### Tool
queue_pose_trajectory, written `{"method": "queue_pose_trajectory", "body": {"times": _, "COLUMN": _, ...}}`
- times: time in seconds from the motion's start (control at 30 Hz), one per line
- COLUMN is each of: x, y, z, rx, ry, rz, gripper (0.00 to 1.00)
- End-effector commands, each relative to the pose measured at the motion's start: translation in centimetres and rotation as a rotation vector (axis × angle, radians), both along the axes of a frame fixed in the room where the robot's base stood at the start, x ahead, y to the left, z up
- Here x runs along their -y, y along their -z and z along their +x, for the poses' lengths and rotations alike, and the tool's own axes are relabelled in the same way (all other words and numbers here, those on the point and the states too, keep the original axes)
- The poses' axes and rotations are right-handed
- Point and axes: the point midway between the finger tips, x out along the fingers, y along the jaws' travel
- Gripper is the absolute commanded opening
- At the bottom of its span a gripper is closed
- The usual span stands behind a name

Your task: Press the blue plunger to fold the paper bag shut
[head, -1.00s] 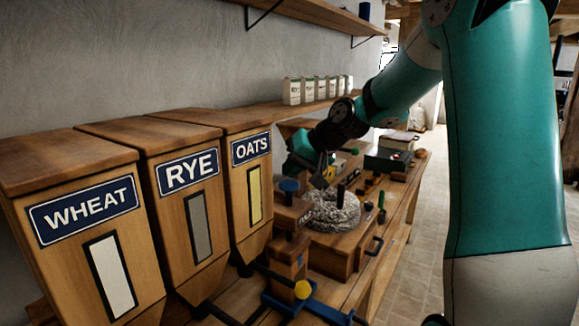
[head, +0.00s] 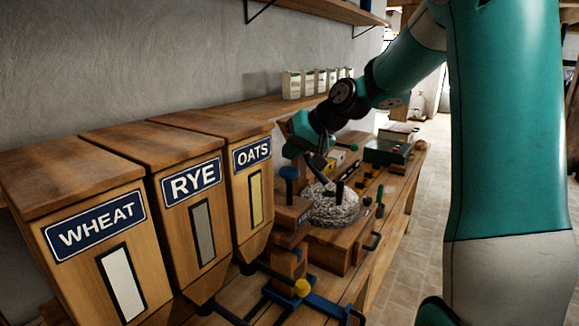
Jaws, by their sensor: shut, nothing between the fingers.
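The blue plunger (head: 289,174) has a round blue knob on a stem above a wooden block with a small dark label. A good length of stem shows under the knob. My gripper (head: 321,172) is shut and empty, to the right of the knob and apart from it in the picture; it is small and dark there, and its depth is hard to judge. I cannot make out a paper bag at the plunger. Several white bags (head: 292,84) stand in a row on the ledge along the wall.
Wooden bins marked WHEAT (head: 98,225), RYE (head: 192,181) and OATS (head: 252,153) stand at the left. A round grey millstone (head: 334,210) lies right of the plunger. The tiled floor at right is clear.

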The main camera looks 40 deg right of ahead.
Motion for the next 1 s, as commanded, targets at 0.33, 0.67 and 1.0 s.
{"method": "queue_pose_trajectory", "body": {"times": 0.33, "x": 0.0, "y": -2.0, "z": 0.0, "rx": 0.000, "ry": -0.001, "rz": -0.001, "gripper": 0.00}}
{"method": "queue_pose_trajectory", "body": {"times": 0.67, "x": 0.0, "y": -5.1, "z": 0.0, "rx": 0.001, "ry": 0.001, "rz": 0.000, "gripper": 0.00}}
{"method": "queue_pose_trajectory", "body": {"times": 1.0, "x": 0.0, "y": -5.0, "z": 0.0, "rx": 0.000, "ry": 0.000, "rz": 0.000, "gripper": 0.00}}
